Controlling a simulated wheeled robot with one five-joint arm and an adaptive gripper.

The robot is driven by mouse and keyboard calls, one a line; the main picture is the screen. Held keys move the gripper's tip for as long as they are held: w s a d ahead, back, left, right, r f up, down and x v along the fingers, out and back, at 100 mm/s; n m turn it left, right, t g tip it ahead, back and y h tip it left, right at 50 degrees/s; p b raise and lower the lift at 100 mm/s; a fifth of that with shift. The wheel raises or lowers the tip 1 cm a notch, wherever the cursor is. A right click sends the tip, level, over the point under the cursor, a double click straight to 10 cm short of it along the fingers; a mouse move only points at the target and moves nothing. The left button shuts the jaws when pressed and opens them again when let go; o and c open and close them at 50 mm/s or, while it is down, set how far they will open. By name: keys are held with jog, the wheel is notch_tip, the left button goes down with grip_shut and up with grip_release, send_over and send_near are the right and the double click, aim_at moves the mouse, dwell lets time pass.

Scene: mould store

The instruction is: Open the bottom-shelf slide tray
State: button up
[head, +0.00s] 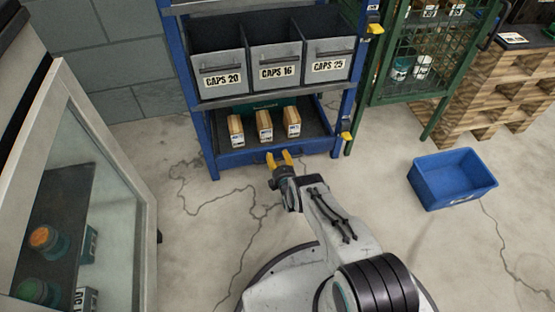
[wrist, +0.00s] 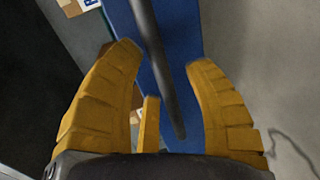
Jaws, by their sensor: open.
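The bottom-shelf slide tray (head: 235,160) has a blue front and a dark floor, low in the blue rack. It sits in the rack, its front about level with the posts. Three small cartons (head: 264,126) stand on it. My gripper (head: 278,157) is at the middle of the tray front, yellow fingers apart. In the wrist view the blue front (wrist: 120,18) lies beyond my gripper (wrist: 164,56). A dark bar handle (wrist: 153,45) runs between the open fingers, with a gap visible on both sides. In the head view my gripper mostly hides the handle.
Grey bins (head: 275,88) stand on the shelf above. A blue crate (head: 452,198) is on the floor at right. A green mesh cabinet (head: 420,50) and wooden pallets (head: 490,95) stand back right. A glass-fronted cabinet (head: 128,190) is at left. The floor before the tray is otherwise clear.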

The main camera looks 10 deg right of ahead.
jog(key=shift+c, duration=0.4)
grip_shut()
